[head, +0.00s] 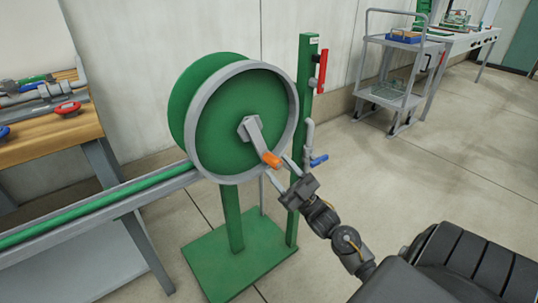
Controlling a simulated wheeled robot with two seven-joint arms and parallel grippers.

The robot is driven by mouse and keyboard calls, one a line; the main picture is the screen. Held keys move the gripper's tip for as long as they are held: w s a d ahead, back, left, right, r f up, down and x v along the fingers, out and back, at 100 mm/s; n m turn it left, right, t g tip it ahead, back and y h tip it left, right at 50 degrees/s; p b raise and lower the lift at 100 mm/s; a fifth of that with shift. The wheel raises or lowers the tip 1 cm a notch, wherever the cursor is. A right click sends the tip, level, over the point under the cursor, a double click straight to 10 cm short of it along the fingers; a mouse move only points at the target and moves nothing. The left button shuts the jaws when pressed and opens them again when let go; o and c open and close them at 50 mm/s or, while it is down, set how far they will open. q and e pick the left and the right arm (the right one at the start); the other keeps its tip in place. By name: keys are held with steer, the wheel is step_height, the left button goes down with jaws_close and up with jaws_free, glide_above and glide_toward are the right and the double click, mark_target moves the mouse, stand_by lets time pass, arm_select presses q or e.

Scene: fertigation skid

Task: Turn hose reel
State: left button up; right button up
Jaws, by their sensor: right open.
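The hose reel (219,125) is a green drum with a grey rim on a green post and base plate. A grey crank (256,137) runs from its hub down and to the right, ending in an orange handle (271,159). My right gripper (282,167) is open, with its fingers close by the orange handle at the reel's lower right edge. I cannot tell whether the fingers touch the handle or stand around it. A green hose (95,204) lies in a grey trough leading left from the reel. My left gripper is not in view.
A green post (307,80) with a red handle and a blue-lever tap (318,160) stands right of the reel. A wooden-topped bench (50,138) with pipe fittings is at left. A grey cart (390,95) stands at the back right. The floor between is clear.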

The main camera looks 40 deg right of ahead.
mark_target(269, 155)
steer(key=shift+x, duration=2.7)
jaws_close()
